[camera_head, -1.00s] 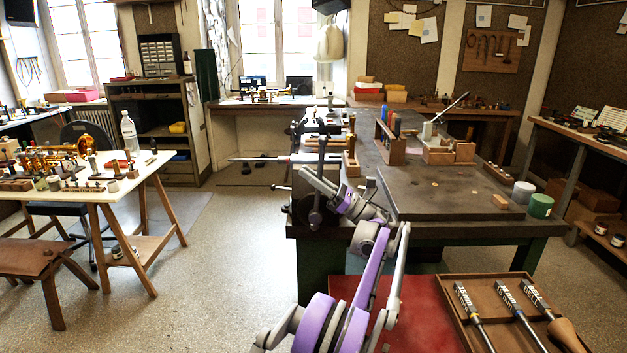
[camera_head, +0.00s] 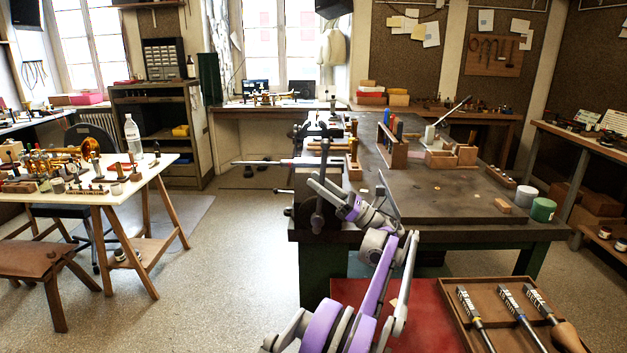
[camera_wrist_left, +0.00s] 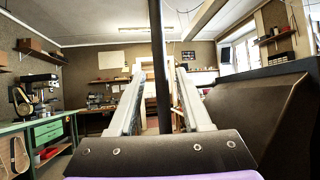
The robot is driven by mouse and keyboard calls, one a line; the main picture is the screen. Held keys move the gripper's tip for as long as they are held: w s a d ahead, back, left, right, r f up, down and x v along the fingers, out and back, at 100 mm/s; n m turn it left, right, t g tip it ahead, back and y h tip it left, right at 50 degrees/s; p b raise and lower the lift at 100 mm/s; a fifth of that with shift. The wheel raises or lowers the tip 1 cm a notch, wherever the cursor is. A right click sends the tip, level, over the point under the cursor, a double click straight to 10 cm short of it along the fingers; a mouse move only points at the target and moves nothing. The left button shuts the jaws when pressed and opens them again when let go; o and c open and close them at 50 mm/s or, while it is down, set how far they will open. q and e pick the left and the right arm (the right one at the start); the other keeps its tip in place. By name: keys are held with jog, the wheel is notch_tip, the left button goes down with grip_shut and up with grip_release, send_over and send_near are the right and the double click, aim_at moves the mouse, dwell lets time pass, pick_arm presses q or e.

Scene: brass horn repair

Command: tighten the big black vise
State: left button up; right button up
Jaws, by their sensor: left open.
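The big black vise (camera_head: 302,214) is at the left front corner of the workbench, partly hidden by my gripper and arm. Its dark handle bar (camera_head: 323,156) stands roughly upright, with a knob at its lower end. My left gripper (camera_head: 318,188) is at this bar, with its fingers pointing up and left. In the left wrist view my left gripper (camera_wrist_left: 160,100) is open, and the dark bar (camera_wrist_left: 158,50) runs upright between the two fingers, with a gap visible on each side. My right gripper is out of view.
The workbench (camera_head: 450,207) holds wooden blocks and tools. Below it, a wooden tray (camera_head: 479,296) with several tools lies by a red surface (camera_head: 420,310). A white table (camera_head: 150,168) with brass parts stands at the left. The floor between is clear.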

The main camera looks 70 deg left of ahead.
pick_arm(q)
jog(key=v, duration=0.9)
dwell(0.7)
